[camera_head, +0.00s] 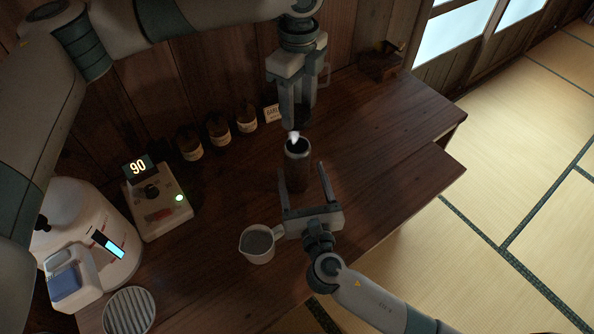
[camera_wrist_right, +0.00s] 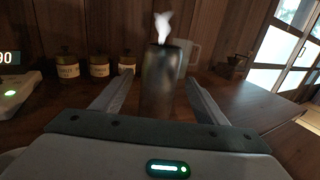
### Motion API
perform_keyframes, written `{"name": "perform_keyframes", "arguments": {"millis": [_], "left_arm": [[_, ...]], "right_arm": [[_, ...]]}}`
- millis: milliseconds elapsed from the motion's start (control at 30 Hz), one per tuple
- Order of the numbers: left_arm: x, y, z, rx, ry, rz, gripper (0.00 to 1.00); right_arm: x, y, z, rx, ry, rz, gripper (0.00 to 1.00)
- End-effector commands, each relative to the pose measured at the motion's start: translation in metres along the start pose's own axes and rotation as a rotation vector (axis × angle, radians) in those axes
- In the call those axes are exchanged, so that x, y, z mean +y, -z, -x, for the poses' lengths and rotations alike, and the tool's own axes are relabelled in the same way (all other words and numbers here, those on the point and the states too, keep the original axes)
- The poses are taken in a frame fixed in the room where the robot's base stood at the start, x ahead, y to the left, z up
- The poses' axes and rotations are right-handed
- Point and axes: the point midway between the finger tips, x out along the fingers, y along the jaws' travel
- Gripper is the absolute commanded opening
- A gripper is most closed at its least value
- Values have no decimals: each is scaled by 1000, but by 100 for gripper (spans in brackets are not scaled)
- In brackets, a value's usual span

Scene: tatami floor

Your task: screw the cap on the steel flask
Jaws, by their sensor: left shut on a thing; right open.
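The steel flask (camera_head: 297,172) stands upright and uncapped on the wooden counter, with white steam over its mouth. It also shows in the right wrist view (camera_wrist_right: 160,85). My right gripper (camera_head: 303,178) is open, with one finger on each side of the flask; I see gaps beside it. My left gripper (camera_head: 294,122) points down above and behind the flask mouth in the head view. It is shut on a dark thing, apparently the cap, mostly hidden between its fingers. The left gripper does not show in the right wrist view.
A measuring cup (camera_head: 257,246) stands close to my right gripper's left side. A control box (camera_head: 158,205) reading 90 and a white kettle-like appliance (camera_head: 90,235) stand at left. Several jars (camera_head: 218,132) line the wall.

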Motion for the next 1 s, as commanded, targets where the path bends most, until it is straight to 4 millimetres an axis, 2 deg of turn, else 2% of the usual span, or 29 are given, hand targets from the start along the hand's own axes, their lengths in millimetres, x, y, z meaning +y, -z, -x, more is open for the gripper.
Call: {"name": "perform_keyframes", "arguments": {"millis": [200,400,600,867,1000], "left_arm": [[0,0,0,0,0,0,28],[0,0,0,0,0,0,28],[0,0,0,0,0,0,28],[0,0,0,0,0,0,28],[0,0,0,0,0,0,28]], "right_arm": [[0,-1,-35,-1,1,0,67],[0,0,-56,0,0,0,67],[0,0,-63,1,0,0,67],[0,0,-63,1,0,0,67],[0,0,-63,1,0,0,33]]}}
